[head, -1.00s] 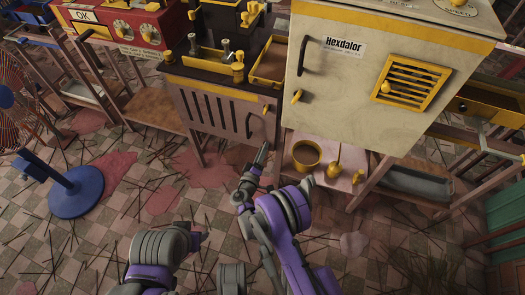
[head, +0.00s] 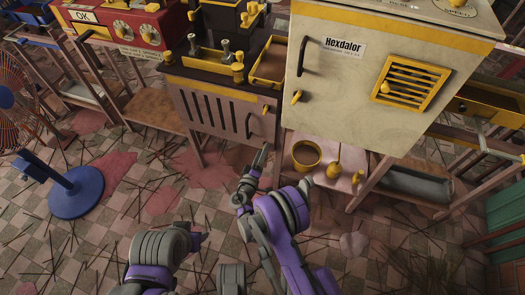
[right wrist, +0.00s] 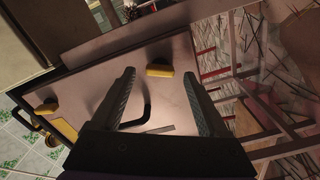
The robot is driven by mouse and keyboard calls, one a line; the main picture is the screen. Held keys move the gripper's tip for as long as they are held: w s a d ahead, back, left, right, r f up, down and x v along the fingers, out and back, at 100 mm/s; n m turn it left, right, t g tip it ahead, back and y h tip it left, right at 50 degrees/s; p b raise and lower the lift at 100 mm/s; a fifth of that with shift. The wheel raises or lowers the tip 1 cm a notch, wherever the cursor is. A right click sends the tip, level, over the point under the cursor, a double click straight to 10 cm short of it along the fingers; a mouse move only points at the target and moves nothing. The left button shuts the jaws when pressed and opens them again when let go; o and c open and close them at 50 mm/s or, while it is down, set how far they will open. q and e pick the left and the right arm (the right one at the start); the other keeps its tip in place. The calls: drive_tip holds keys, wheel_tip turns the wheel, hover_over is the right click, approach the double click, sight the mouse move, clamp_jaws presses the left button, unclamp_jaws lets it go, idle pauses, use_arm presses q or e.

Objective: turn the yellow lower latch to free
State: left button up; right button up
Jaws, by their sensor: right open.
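A small yellow latch (head: 265,109) sits on the upper right of the grey slotted cabinet front, above its dark handle (head: 249,126). Another yellow latch (head: 296,96) is on the cream Hexdalor door, below its black handle (head: 303,56). My right gripper (head: 263,153) is open and empty in front of and below the slotted cabinet. In the right wrist view its fingers (right wrist: 159,76) are spread, with a yellow latch (right wrist: 159,70) showing beyond and between the tips, apart from them. A black handle also shows between the fingers. My left arm shows at bottom, its gripper out of view.
A pink low shelf (head: 330,178) with a yellow bowl (head: 306,155) and a yellow plunger-like piece (head: 335,171) is right of my right gripper. A blue-based fan (head: 76,192) stands at left. The tiled floor between holds scattered sticks.

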use_arm(q)
drive_tip(key=shift+p+v, duration=0.75)
drive_tip(key=shift+p, duration=0.05)
use_arm(e)
drive_tip(key=v, duration=1)
use_arm(q)
drive_tip(key=shift+w, duration=0.15)
use_arm(e)
drive_tip(key=s+d+r+m+g, duration=0.1)
drive_tip(key=d+r+m+g, duration=0.25)
drive_tip(key=d+r, duration=0.5)
drive_tip(key=s+d+r+m+g, duration=0.15)
drive_tip(key=d+r+g, duration=0.4)
drive_tip(key=d, duration=0.55)
drive_tip(key=s+d+r+m+g+y, duration=0.1)
drive_tip(key=s+r+m+g+y, duration=0.15)
drive_tip(key=s, duration=1.05)
drive_tip(key=s+d+r+m+g+y, duration=0.1)
drive_tip(key=s+r+m+y, duration=0.2)
drive_tip(key=s, duration=1)
use_arm(q)
wheel_tip(320, 180, up, 27)
drive_tip(key=t+p, duration=0.1)
drive_tip(key=p, duration=2.3)
drive_tip(key=shift+w, duration=0.5)
use_arm(e)
wheel_tip(320, 180, up, 28)
drive_tip(key=w+n, duration=0.1)
drive_tip(key=shift+w+d+t, duration=0.2)
drive_tip(key=shift+w+t, duration=0.15)
